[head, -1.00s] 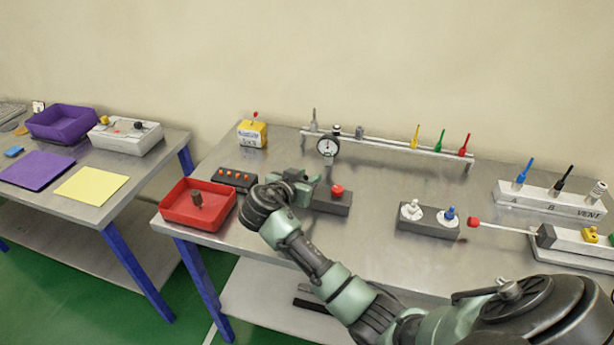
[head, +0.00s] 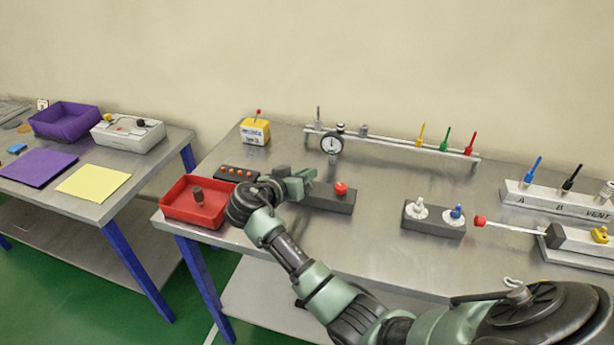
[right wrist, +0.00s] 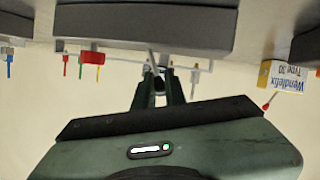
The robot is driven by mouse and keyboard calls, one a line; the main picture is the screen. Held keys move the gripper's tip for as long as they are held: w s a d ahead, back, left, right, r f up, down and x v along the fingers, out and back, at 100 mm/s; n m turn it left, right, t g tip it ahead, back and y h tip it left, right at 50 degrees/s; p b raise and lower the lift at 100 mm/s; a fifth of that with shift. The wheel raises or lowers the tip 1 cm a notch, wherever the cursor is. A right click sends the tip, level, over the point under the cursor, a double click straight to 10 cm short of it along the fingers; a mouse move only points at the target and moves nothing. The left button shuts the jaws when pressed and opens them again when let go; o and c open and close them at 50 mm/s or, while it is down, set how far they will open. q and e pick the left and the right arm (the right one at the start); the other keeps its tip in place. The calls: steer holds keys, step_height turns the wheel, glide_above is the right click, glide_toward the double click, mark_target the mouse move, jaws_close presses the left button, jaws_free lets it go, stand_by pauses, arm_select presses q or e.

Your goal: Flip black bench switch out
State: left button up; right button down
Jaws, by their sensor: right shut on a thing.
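A dark grey box (head: 335,200) with a red button (head: 341,188) stands on the bench. My right gripper (head: 303,181) is at the left end of this box, low over its top, and covers that end in the head view. The box (right wrist: 140,28) fills the top of that view, with the red button (right wrist: 92,58) to the left. The switch's exact tilt is hard to tell. My left gripper is out of view.
A red tray (head: 175,208) with a dark knob and a strip of orange buttons (head: 236,174) lie left of the gripper. A gauge rail (head: 395,144) stands behind. A box with white and blue toggles (head: 433,222) is to the right.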

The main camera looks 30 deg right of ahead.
steer(key=c, duration=1.5)
jaws_free()
steer(key=shift+f, duration=0.1)
steer(key=b+v, duration=0.2)
steer(key=v, duration=0.5)
steer(key=shift+s+a, duration=0.1)
steer(key=shift+a, duration=0.3)
